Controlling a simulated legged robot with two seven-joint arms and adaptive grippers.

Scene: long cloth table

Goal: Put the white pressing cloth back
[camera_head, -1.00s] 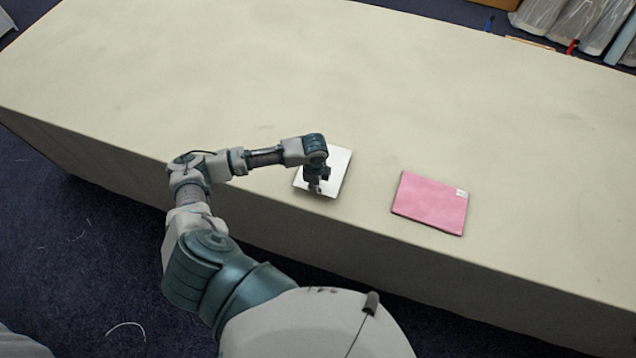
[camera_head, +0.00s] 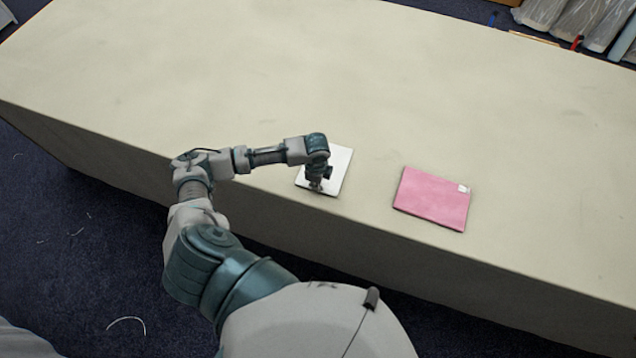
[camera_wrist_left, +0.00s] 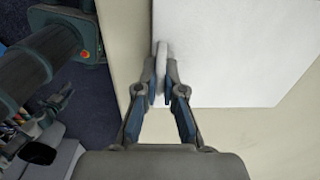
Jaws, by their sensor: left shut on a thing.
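The white pressing cloth (camera_head: 341,165) is a flat white rectangle near the table's front edge in the head view. My left gripper (camera_head: 317,187) is over its near left part and hides some of it. In the left wrist view the white cloth (camera_wrist_left: 235,60) fills the upper right. My left gripper (camera_wrist_left: 166,98) is shut on a raised fold at the cloth's edge, between its two fingers. I cannot tell whether the cloth is lifted off the table. My right gripper is not in view.
A pink folded cloth (camera_head: 433,199) with a small white tag lies to the right of the white one. The long cream table (camera_head: 230,75) is clear behind both. Clear-wrapped rolls (camera_head: 570,18) stand beyond its far right edge.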

